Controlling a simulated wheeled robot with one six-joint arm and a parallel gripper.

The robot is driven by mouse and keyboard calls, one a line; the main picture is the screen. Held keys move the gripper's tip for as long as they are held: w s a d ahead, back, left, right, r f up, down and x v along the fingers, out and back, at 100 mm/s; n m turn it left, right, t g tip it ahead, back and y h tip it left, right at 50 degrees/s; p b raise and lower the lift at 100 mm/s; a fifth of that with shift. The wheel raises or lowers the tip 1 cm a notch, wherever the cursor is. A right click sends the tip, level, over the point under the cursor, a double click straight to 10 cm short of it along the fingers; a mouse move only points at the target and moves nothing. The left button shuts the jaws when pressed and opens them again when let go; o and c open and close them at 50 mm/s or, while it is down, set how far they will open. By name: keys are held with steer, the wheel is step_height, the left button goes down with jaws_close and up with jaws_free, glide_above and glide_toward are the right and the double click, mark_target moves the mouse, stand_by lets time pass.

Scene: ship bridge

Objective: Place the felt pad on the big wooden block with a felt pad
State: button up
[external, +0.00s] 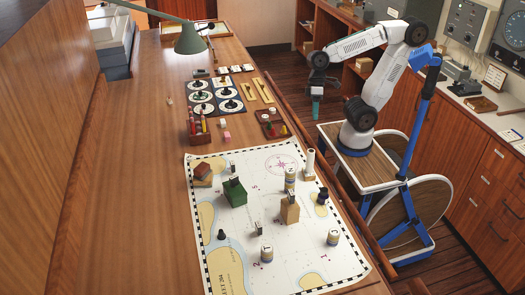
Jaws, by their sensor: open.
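My gripper (316,108) hangs with its teal fingertips pointing down, beyond the right edge of the table and apart from everything on it. It is open, and I see nothing held in it. A tan wooden block (290,213) stands on the sea chart, right of its middle, with a small dark-edged piece on top. A green block (235,194) stands on the chart to its left, also with a small piece on top. A reddish-brown block (202,169) sits on a tan one at the chart's far left. I cannot tell which thing is the felt pad.
The chart (292,258) also carries several labelled cylinders and a white post (309,164). Behind it are a pen holder (199,131), a small tray (272,124), dial cards and yellow strips. A green lamp (190,40) overhangs the table. The table's left side is clear.

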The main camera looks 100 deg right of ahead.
steer(key=s+d+f+n+h, duration=0.1)
steer(key=s+d+n+h, duration=0.3)
steer(key=s+d, duration=0.2)
steer(key=shift+s+f, duration=0.2)
steer(key=shift+s, duration=0.6)
